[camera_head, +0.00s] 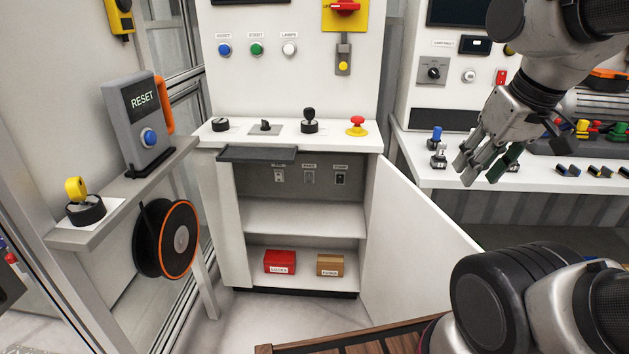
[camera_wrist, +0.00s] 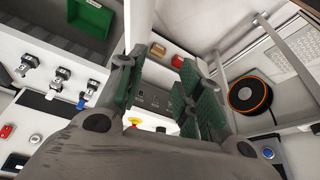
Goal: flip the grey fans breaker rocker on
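Three small breaker rockers sit in a row on the grey back panel (camera_head: 295,182) inside the open cabinet, under the counter. The middle one (camera_head: 310,177) looks grey; the left one (camera_head: 279,176) has a light plate and the right one (camera_head: 341,179) looks dark. Their labels are too small to read, and the rocker positions cannot be told. My gripper (camera_head: 482,168) is at the right, above the right-hand bench and well away from the cabinet. In the wrist view my gripper (camera_wrist: 160,88) has its green-padded fingers apart with nothing held, and the breaker panel (camera_wrist: 152,97) shows between them.
The cabinet door (camera_head: 410,225) stands open to the right. A dark drawer or tray (camera_head: 257,154) juts out at the opening's top left. A red box (camera_head: 280,261) and a brown box (camera_head: 330,265) sit low inside. A red mushroom button (camera_head: 356,124) stands on the counter above.

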